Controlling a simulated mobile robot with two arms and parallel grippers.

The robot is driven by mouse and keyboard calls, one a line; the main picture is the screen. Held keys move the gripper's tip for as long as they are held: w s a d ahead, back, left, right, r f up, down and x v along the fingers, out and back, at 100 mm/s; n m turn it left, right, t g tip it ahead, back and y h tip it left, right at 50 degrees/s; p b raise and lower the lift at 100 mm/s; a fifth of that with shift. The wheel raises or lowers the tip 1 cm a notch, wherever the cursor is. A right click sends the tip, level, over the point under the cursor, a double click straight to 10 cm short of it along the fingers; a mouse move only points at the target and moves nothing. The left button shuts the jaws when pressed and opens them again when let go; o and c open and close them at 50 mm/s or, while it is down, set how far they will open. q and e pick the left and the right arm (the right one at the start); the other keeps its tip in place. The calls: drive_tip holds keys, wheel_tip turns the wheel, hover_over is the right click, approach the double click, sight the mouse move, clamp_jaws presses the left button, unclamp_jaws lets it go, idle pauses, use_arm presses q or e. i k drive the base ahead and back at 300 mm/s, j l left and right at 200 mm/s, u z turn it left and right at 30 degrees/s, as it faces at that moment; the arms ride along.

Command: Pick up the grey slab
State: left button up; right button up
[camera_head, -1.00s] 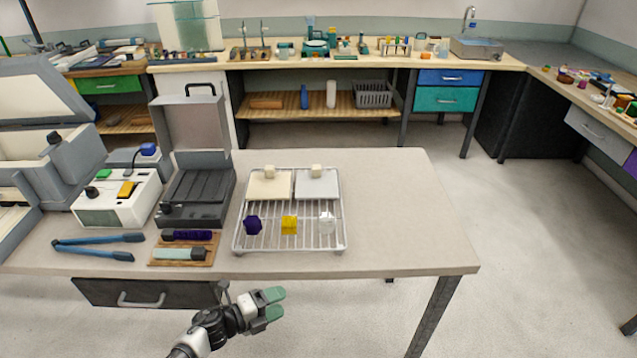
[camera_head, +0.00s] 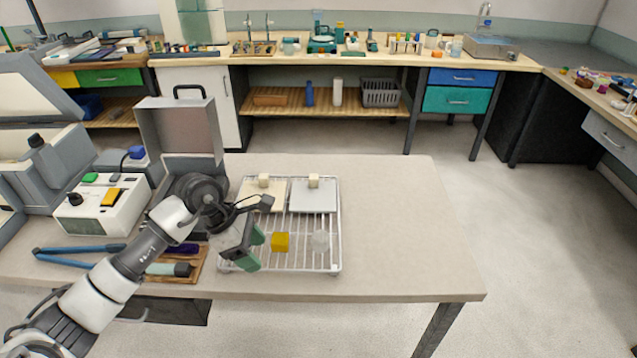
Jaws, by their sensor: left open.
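The grey slab (camera_head: 313,200) lies flat at the back right of a white wire rack (camera_head: 337,235), with a small cream knob (camera_head: 314,182) on top. A cream slab (camera_head: 262,200) with a like knob lies to its left, partly covered by my left arm. My left gripper (camera_head: 252,248) is open over the left front of the rack, left of and nearer than the grey slab, and apart from it. My right gripper is not in view.
A yellow cube (camera_head: 280,242) and a clear whitish piece (camera_head: 320,241) sit at the rack's front. A box with a raised lid (camera_head: 178,130) stands behind my arm. Blue tongs (camera_head: 75,253) lie at left. The table (camera_head: 400,230) right of the rack is clear.

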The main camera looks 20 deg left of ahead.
sight(313, 196)
drive_tip(key=i, duration=1.15)
